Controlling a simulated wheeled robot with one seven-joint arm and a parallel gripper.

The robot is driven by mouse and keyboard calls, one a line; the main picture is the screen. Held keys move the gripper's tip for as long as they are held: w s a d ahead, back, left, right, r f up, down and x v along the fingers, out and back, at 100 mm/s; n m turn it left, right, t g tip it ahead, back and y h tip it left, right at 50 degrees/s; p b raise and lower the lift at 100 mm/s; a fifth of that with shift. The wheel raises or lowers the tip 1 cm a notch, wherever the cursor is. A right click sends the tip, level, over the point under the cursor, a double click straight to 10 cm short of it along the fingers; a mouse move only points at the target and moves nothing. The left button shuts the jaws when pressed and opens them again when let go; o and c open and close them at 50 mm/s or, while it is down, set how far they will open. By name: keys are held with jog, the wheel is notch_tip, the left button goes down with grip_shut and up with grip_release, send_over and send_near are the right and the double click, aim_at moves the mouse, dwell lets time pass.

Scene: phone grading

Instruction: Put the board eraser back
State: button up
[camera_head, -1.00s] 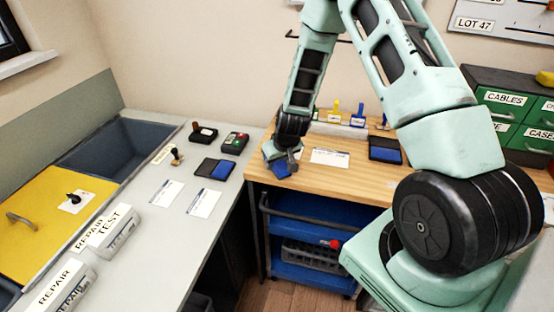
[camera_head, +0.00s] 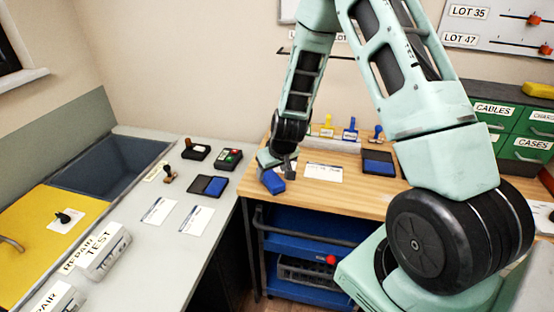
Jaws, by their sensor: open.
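A small blue block (camera_head: 273,183), possibly the board eraser, lies at the left front edge of the wooden worktop. My gripper (camera_head: 279,170) is low over the worktop, right by the block, and it is open. The gripper partly hides the block's far side, and I cannot tell whether the fingers touch it. The white board (camera_head: 463,30) with lot labels and red sliders hangs on the wall at the upper right.
A white card (camera_head: 323,172), a blue ink pad (camera_head: 378,161) and several stamps (camera_head: 349,131) are on the wooden worktop (camera_head: 340,195). Green drawers (camera_head: 500,118) stand at the right. The grey counter (camera_head: 190,240) at the left holds another pad (camera_head: 208,186) and cards.

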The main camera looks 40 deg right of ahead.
jog(key=v, duration=0.8)
jog(key=s+a+r+n+g+y, duration=0.1)
jog(key=s+a+r+n, duration=0.2)
jog(key=a, duration=0.6)
jog(key=s+a+r+n+g+y, duration=0.1)
jog(key=s+a+r+y, duration=0.2)
jog(key=a, duration=0.5)
jog(key=s+a+r+n+h, duration=0.1)
jog(key=s+a, duration=0.2)
jog(key=s, duration=0.3)
jog(key=s+a+r+n+g+h, duration=0.1)
jog(key=s+a+r+n, duration=0.1)
jog(key=s, duration=0.5)
jog(key=s+a+r+n+g, duration=0.1)
jog(key=s+a+n, duration=0.1)
jog(key=s, duration=0.5)
jog(key=shift+a+r+h+b, duration=0.4)
jog(key=shift+a, duration=0.45)
jog(key=shift+s, duration=0.1)
